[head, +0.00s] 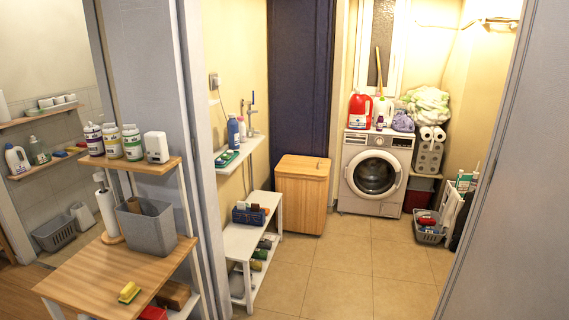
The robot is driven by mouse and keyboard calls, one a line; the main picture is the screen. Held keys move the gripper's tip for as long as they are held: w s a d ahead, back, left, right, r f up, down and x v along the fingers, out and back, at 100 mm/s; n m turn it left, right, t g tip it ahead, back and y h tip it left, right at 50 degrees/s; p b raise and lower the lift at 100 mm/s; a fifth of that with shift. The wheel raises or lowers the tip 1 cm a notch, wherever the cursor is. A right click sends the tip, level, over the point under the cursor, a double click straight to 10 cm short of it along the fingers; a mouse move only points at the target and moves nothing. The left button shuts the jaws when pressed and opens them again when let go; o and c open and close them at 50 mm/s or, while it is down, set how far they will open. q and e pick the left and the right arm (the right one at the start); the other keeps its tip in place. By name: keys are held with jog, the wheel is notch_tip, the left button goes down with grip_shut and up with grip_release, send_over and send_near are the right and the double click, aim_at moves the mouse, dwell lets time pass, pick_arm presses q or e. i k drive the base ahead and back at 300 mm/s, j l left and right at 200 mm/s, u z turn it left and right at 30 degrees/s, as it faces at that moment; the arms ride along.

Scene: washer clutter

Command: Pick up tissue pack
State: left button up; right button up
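No thing is clearly marked as the tissue pack. The likeliest is a grey-white pack of rolls (428,157) to the right of the washing machine (375,174). Loose white rolls (432,133) stand on top of it. A purple bag-like bundle (403,121) lies on the washer top, and I cannot tell what it is. Neither of my grippers is in view.
A doorway with grey wall edges (500,160) opens onto a clear tiled floor (350,275). A wooden table (110,275) and a low white shelf (240,240) stand left. A wooden cabinet (302,195) and a grey basket (429,236) flank the washer.

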aim_at(241, 205)
jog(key=i+z, duration=0.25)
jog(key=i, duration=1.4)
jog(key=i+l+u, duration=0.2)
jog(key=i+u, duration=0.3)
jog(key=i+l+u, duration=1)
jog(key=k+j, duration=0.05)
